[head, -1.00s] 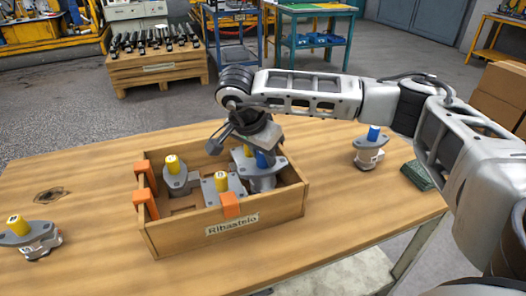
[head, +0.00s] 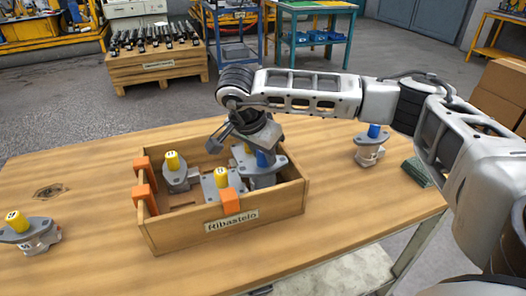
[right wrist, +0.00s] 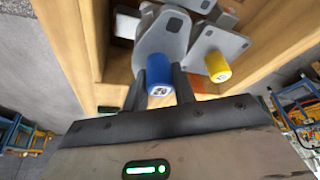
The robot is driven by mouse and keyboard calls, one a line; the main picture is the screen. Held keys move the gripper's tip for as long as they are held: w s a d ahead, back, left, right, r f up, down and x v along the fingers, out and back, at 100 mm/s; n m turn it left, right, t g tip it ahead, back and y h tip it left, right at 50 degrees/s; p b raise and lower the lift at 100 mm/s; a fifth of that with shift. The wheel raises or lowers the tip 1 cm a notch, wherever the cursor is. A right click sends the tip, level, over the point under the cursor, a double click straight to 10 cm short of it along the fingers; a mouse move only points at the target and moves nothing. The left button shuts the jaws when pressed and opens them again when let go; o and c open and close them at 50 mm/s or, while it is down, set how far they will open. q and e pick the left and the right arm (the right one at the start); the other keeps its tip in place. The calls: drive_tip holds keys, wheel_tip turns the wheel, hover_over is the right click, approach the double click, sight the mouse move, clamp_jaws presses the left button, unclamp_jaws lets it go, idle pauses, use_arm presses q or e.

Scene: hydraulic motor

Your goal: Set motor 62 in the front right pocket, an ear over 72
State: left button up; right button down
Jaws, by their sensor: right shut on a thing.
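A grey motor with a blue cap (head: 264,158) and a flat eared flange is at the right end of the wooden crate (head: 270,216) labelled Ribastelo. My right gripper (head: 259,146) is shut on it from above. In the right wrist view, the fingers (right wrist: 161,88) are on either side of the blue cap (right wrist: 160,80); its number is too small to read. A yellow-capped motor (head: 221,181) is close beside it, and their flanges lie near or over each other. Whether the held motor is fully seated is hidden. My left gripper is out of view.
Another yellow-capped motor (head: 175,171) is in the crate's left part, and one more yellow cap is partly hidden behind the gripper. Loose motors stand left (head: 28,232) and right (head: 371,146) on the table.

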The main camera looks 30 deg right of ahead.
drive_tip(key=shift+f, duration=0.25)
drive_tip(key=c, duration=1.1)
unclamp_jaws()
drive_tip(key=shift+o, duration=0.2)
drive_tip(key=shift+f, duration=0.15)
drive_tip(key=p+v, duration=0.1)
drive_tip(key=v, duration=1.5)
drive_tip(key=shift+s, duration=0.1)
